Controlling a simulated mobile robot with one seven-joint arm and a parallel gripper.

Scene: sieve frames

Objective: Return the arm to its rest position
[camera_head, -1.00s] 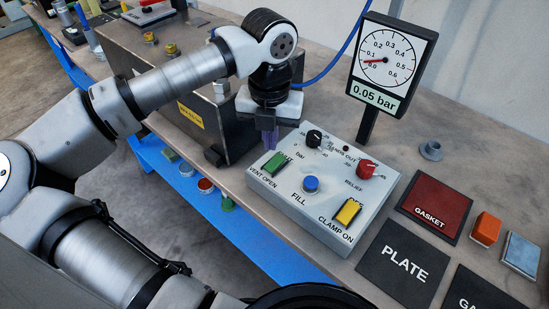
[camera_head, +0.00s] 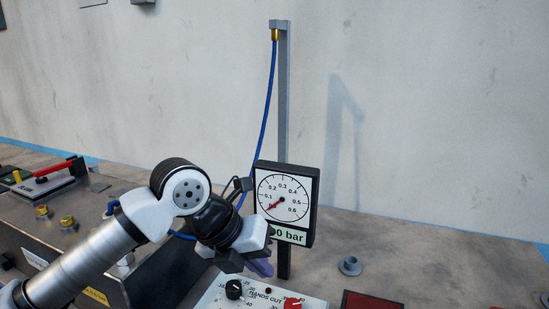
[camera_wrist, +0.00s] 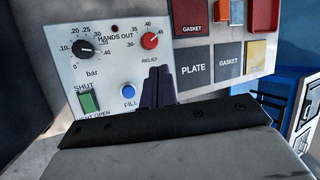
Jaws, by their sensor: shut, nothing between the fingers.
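My arm reaches in from the lower left of the head view. My gripper (camera_head: 261,268) is tilted down to the right, above the back of the white control panel (camera_head: 262,290), in front of the gauge (camera_head: 284,198). Its purple fingers are together and hold nothing. In the wrist view the shut fingers (camera_wrist: 158,86) stand out over the panel (camera_wrist: 112,62), between the blue FILL button (camera_wrist: 128,91) and the red RELIEF knob (camera_wrist: 149,41). I cannot tell the gap to the panel. The gripper hides part of the gauge's readout.
A blue hose (camera_head: 267,115) hangs from a tall grey post (camera_head: 284,100) behind the gauge. A metal box (camera_head: 150,268) stands left of the panel. A small grey flanged part (camera_head: 349,265) sits on open bench to the right. Labelled plates (camera_wrist: 195,68) lie beside the panel.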

